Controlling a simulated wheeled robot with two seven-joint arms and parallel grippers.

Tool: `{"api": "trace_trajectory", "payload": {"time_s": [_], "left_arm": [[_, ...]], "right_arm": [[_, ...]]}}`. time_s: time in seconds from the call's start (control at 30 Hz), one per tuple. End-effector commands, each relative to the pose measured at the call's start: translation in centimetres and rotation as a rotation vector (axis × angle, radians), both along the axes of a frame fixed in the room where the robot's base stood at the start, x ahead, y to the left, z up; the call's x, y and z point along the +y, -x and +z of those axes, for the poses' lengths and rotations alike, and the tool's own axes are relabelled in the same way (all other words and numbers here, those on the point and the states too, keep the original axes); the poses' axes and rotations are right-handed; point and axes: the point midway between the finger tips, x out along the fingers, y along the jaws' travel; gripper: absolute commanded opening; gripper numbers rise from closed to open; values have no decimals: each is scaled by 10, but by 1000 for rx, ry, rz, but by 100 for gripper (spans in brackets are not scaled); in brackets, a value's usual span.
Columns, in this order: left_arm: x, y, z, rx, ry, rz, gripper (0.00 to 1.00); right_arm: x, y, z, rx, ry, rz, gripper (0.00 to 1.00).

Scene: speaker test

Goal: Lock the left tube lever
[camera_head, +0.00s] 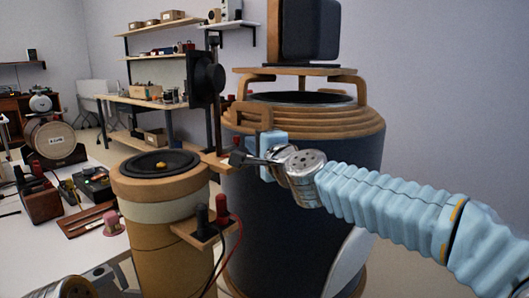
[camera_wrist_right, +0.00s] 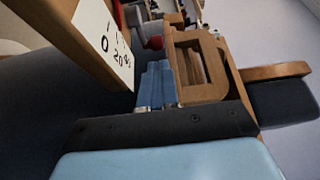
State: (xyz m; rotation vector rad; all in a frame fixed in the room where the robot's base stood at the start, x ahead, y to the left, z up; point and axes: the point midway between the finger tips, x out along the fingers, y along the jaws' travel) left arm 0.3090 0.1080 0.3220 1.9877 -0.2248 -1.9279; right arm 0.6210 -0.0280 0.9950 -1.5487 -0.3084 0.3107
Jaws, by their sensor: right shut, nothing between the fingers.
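My right gripper (camera_head: 272,136) is shut and empty, its blue fingers pointing up in front of the large dark tube (camera_head: 300,225). In the right wrist view its fingers (camera_wrist_right: 156,82) are together, beside a wooden loop handle (camera_wrist_right: 203,82). This loop (camera_head: 251,107) also shows at the dark tube's upper left in the head view; contact cannot be told. A shorter tan tube (camera_head: 160,225) with a black speaker top stands to the left. I cannot tell which part is the left tube lever. Part of my left gripper (camera_head: 112,277) shows at the bottom left; its fingers are unclear.
A wooden board with a white marked card (camera_wrist_right: 103,43) is close to the right gripper. Red and black terminals with wires (camera_head: 212,220) stick out from the tan tube. A white table (camera_head: 75,262) with tools is at left. Shelves and a workbench stand behind.

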Motion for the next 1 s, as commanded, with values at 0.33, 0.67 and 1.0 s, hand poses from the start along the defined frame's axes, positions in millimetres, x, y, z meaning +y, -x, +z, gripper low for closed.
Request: {"api": "trace_trajectory", "payload": {"time_s": [0.33,0.67,1.0], "left_arm": [[0,0,-2,0,0,0,48],[0,0,3,0,0,0,48],[0,0,3,0,0,0,48]], "right_arm": [[-31,74,1,-2,-2,0,0],[-49,116,-2,2,5,0,0],[-46,58,-197,226,397,16,0]]}}
